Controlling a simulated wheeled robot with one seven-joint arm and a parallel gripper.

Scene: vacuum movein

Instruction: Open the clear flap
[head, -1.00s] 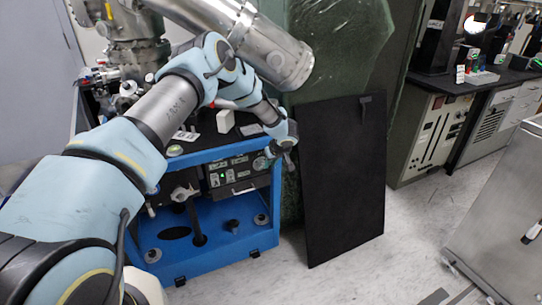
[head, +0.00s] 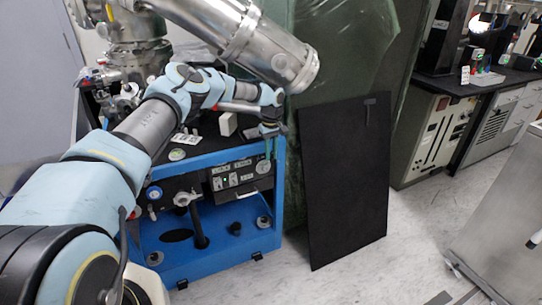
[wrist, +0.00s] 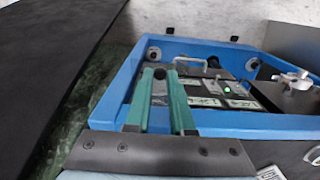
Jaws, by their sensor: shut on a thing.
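The blue-framed unit (head: 205,268) has a dark control panel (head: 212,185) with switches and a small green light. I cannot make out the clear flap for certain in either view. My gripper (head: 268,157) is at the unit's top right corner, teal fingers pointing down in front of the panel's right end. In the wrist view my gripper (wrist: 160,74) has its fingers close together over the blue frame (wrist: 118,92). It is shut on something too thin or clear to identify. A dark round part shows between the fingers; I cannot tell if it is touched.
A black board (head: 347,185) leans upright just right of the unit, and is close on the left in the wrist view (wrist: 45,60). Metal vacuum hardware (head: 245,35) hangs above my arm. Open floor (head: 405,240) lies to the right, before a metal cabinet (head: 505,215).

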